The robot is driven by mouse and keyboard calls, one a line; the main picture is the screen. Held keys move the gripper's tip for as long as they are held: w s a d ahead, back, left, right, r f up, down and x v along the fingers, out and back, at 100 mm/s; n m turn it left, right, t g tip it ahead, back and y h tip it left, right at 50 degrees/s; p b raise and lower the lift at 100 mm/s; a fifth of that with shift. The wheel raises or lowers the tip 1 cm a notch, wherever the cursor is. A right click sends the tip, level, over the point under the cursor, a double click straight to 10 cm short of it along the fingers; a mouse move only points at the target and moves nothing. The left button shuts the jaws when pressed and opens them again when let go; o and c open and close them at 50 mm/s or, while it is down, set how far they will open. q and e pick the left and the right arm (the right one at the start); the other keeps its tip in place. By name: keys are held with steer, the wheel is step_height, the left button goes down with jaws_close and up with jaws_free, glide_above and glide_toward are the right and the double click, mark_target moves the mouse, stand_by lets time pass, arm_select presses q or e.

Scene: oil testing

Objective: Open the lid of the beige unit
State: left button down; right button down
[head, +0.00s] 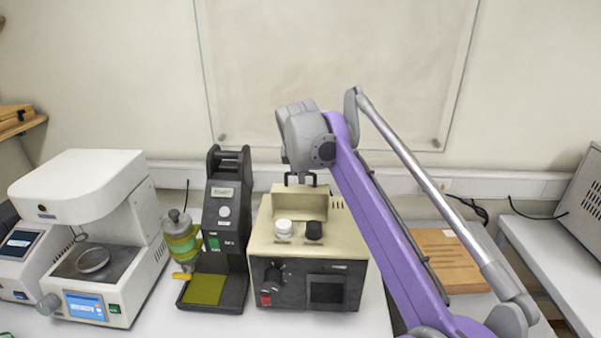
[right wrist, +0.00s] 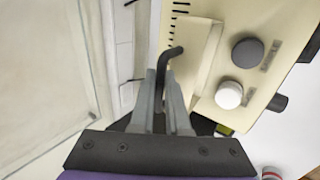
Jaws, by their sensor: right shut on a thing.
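The beige unit (head: 262,233) stands on the white bench, with a black front panel. A white knob (head: 284,228) and a black knob (head: 314,230) are on its top. My right gripper (head: 300,173) is above its back edge, reaching down from the purple arm. In the right wrist view, the closed fingers (right wrist: 167,85) are around a black bent handle (right wrist: 173,52) at the edge of the beige unit's (right wrist: 235,55) raised part. The fingers hide part of the handle. I cannot tell how far the lid is raised. My left gripper is not in view.
A black device (head: 222,200) with a yellow-green plate stands close to the unit's left. A white machine (head: 85,190) stands further left. A wooden box (head: 445,258) lies to the right, partly behind my arm. The wall is close behind.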

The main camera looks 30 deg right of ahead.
steer(key=shift+w+d+f, duration=0.1)
steer(key=shift+w+d, duration=0.05)
steer(key=shift+w, duration=0.05)
stand_by(0.4)
steer(key=c, duration=1.2)
jaws_free()
steer(key=v, duration=1.1)
steer(key=shift+w+d, duration=0.15)
steer(key=shift+w, duration=0.05)
